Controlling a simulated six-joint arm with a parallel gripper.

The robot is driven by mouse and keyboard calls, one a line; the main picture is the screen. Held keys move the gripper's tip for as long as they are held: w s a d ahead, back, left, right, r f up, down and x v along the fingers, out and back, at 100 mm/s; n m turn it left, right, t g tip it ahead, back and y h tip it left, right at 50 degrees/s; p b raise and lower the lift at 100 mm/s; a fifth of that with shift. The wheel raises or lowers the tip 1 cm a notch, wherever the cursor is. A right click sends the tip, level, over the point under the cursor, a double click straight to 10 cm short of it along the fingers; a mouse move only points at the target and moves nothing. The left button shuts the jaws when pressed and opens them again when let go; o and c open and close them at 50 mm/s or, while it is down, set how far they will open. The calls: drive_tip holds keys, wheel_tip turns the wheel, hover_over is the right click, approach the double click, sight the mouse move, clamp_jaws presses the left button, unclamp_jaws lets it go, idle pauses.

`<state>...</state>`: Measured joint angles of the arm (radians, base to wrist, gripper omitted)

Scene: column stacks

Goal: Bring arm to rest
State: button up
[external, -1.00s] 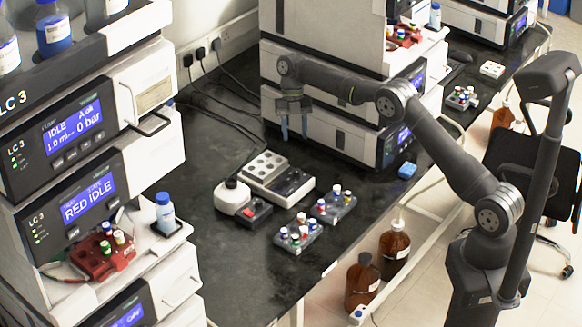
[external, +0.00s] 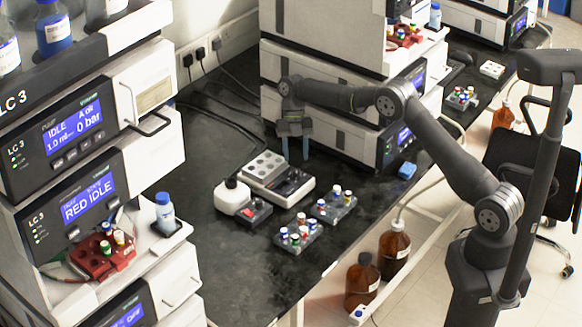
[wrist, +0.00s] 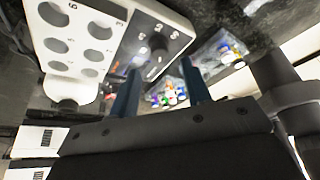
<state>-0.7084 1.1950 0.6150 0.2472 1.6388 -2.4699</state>
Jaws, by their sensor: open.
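My gripper (external: 294,148) hangs over the back of the dark bench, in front of the white instrument stack, with its two blue fingers pointing down. It is open and holds nothing. In the wrist view the blue fingers of my gripper (wrist: 160,85) stand apart with nothing between them close by. The arm reaches in from the right, with its upper link roughly level.
A white block with round wells (external: 264,168) lies below and left of my gripper. Two vial racks, one nearer (external: 297,238) and one farther (external: 334,207), stand on the bench. An instrument stack (external: 330,130) rises close behind. The bench front is clear.

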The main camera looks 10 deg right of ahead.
sight(297, 171)
drive_tip(key=x, duration=0.5)
drive_tip(key=shift+w+r, duration=0.1)
drive_tip(key=v, duration=1.2)
drive_tip(key=x, duration=1.2)
drive_tip(key=m+y, duration=0.1)
drive_tip(key=m, duration=0.2)
drive_tip(key=m+y, duration=0.1)
drive_tip(key=m, duration=0.2)
drive_tip(key=shift+d+t, duration=0.2)
drive_tip(key=shift+t, duration=0.1)
drive_tip(key=m+y, duration=0.1)
drive_tip(key=m, duration=0.1)
drive_tip(key=m+t, duration=0.1)
drive_tip(key=m, duration=0.2)
drive_tip(key=shift+s+d+y, duration=0.1)
drive_tip(key=shift+s+y, duration=0.1)
drive_tip(key=shift+y, duration=0.2)
drive_tip(key=m+t, duration=0.1)
drive_tip(key=m, duration=0.1)
drive_tip(key=m+t, duration=0.1)
drive_tip(key=m, duration=0.2)
drive_tip(key=shift+s+y, duration=0.15)
drive_tip(key=shift+y, duration=0.15)
drive_tip(key=shift+s+m+t, duration=0.1)
drive_tip(key=shift+m+t, duration=0.5)
drive_tip(key=shift+m, duration=0.9)
drive_tip(key=shift+m+t, duration=0.6)
drive_tip(key=shift+m, duration=0.9)
